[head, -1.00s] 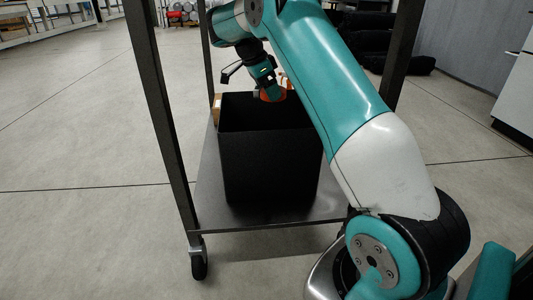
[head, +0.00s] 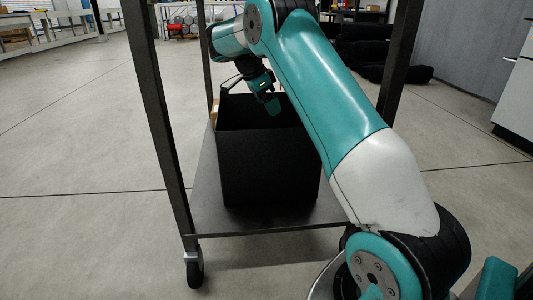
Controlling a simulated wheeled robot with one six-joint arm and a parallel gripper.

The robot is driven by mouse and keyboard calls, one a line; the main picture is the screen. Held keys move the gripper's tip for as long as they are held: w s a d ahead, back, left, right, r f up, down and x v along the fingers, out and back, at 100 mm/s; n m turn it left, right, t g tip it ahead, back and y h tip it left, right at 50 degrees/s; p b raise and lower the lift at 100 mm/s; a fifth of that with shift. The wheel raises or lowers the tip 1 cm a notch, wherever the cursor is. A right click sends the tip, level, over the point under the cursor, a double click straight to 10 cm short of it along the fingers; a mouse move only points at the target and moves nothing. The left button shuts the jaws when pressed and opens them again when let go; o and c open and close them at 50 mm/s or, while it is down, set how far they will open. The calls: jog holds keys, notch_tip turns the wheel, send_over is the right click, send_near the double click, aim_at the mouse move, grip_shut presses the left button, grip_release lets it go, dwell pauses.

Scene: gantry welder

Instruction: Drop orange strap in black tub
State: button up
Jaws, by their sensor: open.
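The black tub (head: 268,170) stands upright on the lower shelf of a wheeled cart, its open top facing up. My gripper (head: 272,106) hangs over the tub's opening, near its back, and is open with nothing seen between its fingers. The orange strap is not visible in the head view now; the tub's front wall hides the bottom of the tub, so I cannot see what lies inside.
The cart's metal shelf (head: 207,200) shows around the tub, with dark upright posts (head: 160,120) at its corners. A small cardboard-coloured thing (head: 215,112) sits behind the tub at left. Open floor (head: 80,220) lies to the left.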

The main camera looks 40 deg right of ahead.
jog(key=p+v, duration=0.6)
jog(key=v, duration=0.1)
jog(key=shift+r, duration=0.2)
jog(key=shift+a, duration=0.1)
